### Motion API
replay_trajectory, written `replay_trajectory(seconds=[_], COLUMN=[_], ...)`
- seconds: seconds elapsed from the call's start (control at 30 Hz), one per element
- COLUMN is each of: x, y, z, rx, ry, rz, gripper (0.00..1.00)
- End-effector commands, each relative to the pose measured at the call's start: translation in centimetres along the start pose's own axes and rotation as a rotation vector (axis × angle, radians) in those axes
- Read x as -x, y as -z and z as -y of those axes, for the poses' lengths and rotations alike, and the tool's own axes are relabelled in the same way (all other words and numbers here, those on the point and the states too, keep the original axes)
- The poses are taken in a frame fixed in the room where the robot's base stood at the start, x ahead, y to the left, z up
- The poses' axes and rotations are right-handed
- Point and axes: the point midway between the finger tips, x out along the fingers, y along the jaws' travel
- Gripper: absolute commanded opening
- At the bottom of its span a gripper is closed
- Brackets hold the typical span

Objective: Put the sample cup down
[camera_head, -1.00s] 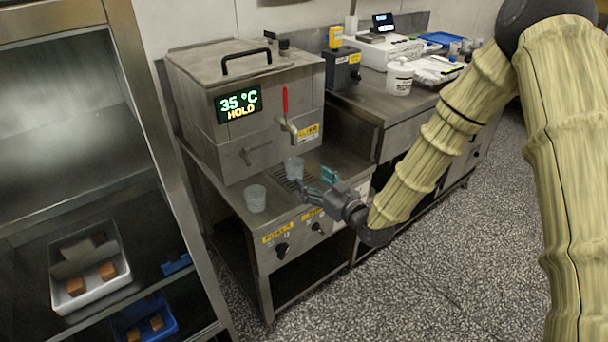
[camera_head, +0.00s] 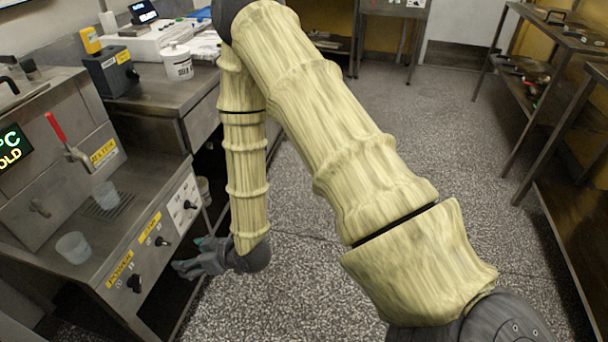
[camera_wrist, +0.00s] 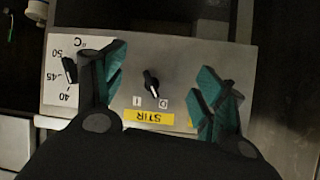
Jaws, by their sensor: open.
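Two translucent cups stand upright on the steel ledge of the tank unit. One cup (camera_head: 107,195) stands on or at the edge of the drip grate below the red-handled tap. The other cup (camera_head: 73,247) stands nearer the front left of the ledge. I cannot tell which is the sample cup. My gripper (camera_head: 189,257) is open and empty, in front of the unit's control panel, to the right of both cups and apart from them. In the wrist view its teal-padded fingers (camera_wrist: 163,85) are spread before the panel's STIR knob, with no cup between them.
The tank unit's red-handled tap (camera_head: 70,140) stands above the grate (camera_head: 110,208). A bench to its right holds a white tub (camera_head: 177,62) and a dark box (camera_head: 110,72). Speckled floor (camera_head: 370,110) is open to the right, with metal racks at the right edge.

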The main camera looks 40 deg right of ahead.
Motion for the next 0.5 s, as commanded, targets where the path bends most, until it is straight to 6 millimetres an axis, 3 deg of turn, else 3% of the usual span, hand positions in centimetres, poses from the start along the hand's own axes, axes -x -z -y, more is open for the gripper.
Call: replay_trajectory(seconds=[0.03,0.1,0.17,0.3,0.4,0.5], x=[0.8,2.5,4.2,9.7,13.8,17.3], y=[-4.0,-9.2,-13.4,-22.5,-27.3,-30.6], z=[0.1,-0.1,-0.1,0.2,0.7,1.1], rx=[-0.035,-0.087,-0.132,-0.233,-0.293,-0.340], ry=[-0.023,-0.064,-0.103,-0.199,-0.266,-0.322], rz=[0.096,0.229,0.341,0.597,0.752,0.865], gripper=[0.71,0.71,0.71,0.71,0.71,0.71])
